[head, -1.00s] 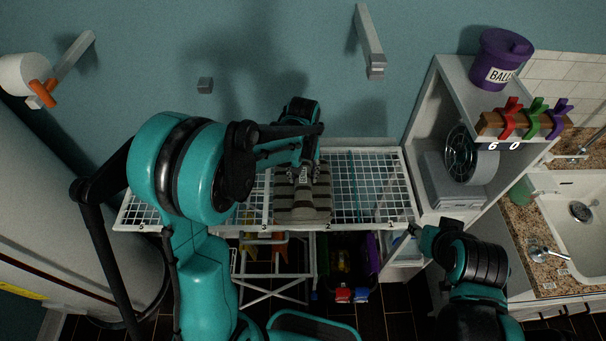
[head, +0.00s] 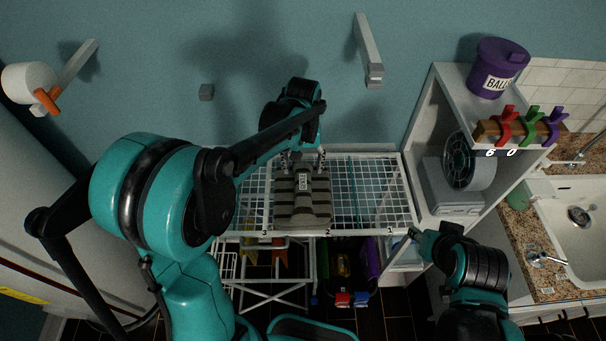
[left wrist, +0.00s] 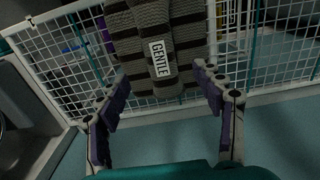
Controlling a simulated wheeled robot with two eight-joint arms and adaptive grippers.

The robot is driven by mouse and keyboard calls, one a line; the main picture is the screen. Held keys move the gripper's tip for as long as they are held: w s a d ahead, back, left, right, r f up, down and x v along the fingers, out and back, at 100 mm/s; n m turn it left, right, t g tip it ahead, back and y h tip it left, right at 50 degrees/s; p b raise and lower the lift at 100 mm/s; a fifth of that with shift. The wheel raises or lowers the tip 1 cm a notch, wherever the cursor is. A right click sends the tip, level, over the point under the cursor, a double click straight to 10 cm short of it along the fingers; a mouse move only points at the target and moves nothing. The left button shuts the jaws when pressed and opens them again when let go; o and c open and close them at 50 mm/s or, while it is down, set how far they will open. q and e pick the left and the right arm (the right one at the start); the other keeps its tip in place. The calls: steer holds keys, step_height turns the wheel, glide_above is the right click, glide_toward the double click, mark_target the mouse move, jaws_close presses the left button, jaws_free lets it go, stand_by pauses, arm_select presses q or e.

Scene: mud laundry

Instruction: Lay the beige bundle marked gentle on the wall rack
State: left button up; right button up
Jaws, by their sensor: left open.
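The beige bundle (head: 301,206), with dark stripes, lies on the white wire wall rack (head: 372,190), near the middle between the numbers 3 and 2. Its GENTLE label shows clearly in the left wrist view, where the bundle (left wrist: 188,42) rests on the rack grid (left wrist: 50,50). My left gripper (head: 303,160) is open and empty at the wall side of the bundle. In the left wrist view its fingers (left wrist: 165,98) are spread apart, with the bundle beyond their tips. My right arm shows at the lower right of the head view, but I cannot make out its finger opening.
A shelf unit with a fan (head: 462,162) and a purple ball bin (head: 498,67) stands right of the rack. A sink (head: 578,230) is further right. A metal wall bracket (head: 369,55) juts out above. The rack's right part is empty.

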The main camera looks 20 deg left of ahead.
arm_select(q)
steer(key=s+a+r+m+t, duration=0.1)
steer(key=s+r+t, duration=0.2)
steer(key=s, duration=0.5)
steer(key=s+a+r+m+t, duration=0.2)
steer(key=s+r+t, duration=0.1)
steer(key=s, duration=0.5)
steer(key=shift+r+t, duration=0.3)
steer(key=shift+t, duration=0.3)
steer(key=shift+w+a, duration=0.1)
